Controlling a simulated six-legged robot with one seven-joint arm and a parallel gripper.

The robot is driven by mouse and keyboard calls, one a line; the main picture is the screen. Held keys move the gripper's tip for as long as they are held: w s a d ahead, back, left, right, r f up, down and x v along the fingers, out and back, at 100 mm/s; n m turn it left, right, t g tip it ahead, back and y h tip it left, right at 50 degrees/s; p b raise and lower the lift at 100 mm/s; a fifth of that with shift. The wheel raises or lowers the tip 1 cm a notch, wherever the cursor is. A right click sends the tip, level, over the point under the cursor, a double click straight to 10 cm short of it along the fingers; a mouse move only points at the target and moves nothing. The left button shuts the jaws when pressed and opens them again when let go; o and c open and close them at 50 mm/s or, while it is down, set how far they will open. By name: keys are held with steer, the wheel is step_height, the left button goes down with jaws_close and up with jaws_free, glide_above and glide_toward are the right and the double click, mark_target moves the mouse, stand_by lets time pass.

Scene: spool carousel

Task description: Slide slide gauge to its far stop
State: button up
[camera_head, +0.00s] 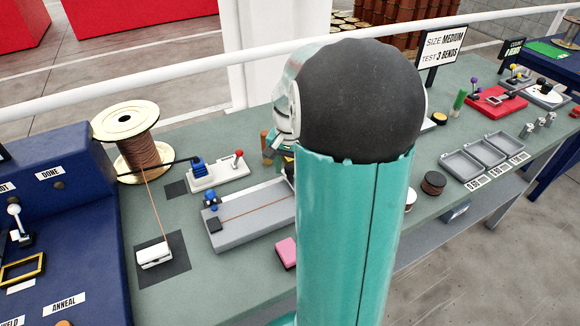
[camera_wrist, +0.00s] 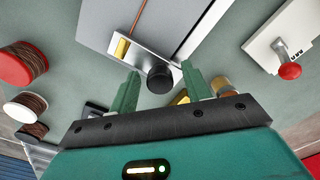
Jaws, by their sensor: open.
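The slide gauge (camera_head: 250,218) is a long grey bed with a copper wire along it and a blue clamp at its left end. My teal arm hides its right end in the head view. In the wrist view the grey bed (camera_wrist: 105,20) ends in a pale carriage bearing a black round knob (camera_wrist: 160,80) and a small yellow block (camera_wrist: 122,47). My gripper (camera_wrist: 160,72) is open, its two green fingers to either side of the black knob. I cannot tell whether either finger touches it.
A white lever unit with a red ball (camera_wrist: 289,71) stands to the right in the wrist view. Red (camera_wrist: 22,65) and white (camera_wrist: 25,107) wire spools stand at the left. A large wire spool (camera_head: 125,122), a pink block (camera_head: 286,252) and grey trays (camera_head: 485,150) share the green bench.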

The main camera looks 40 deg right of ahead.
jaws_close()
steer(key=w+a, duration=0.1)
steer(key=a, duration=0.4)
steer(key=w+a, duration=0.2)
steer(key=a, duration=0.3)
steer(key=w+a, duration=0.1)
steer(key=a, duration=0.4)
steer(key=shift+w+a, duration=0.35)
steer(key=shift+a, duration=0.05)
jaws_free()
step_height(320, 180, up, 14)
stand_by(0.4)
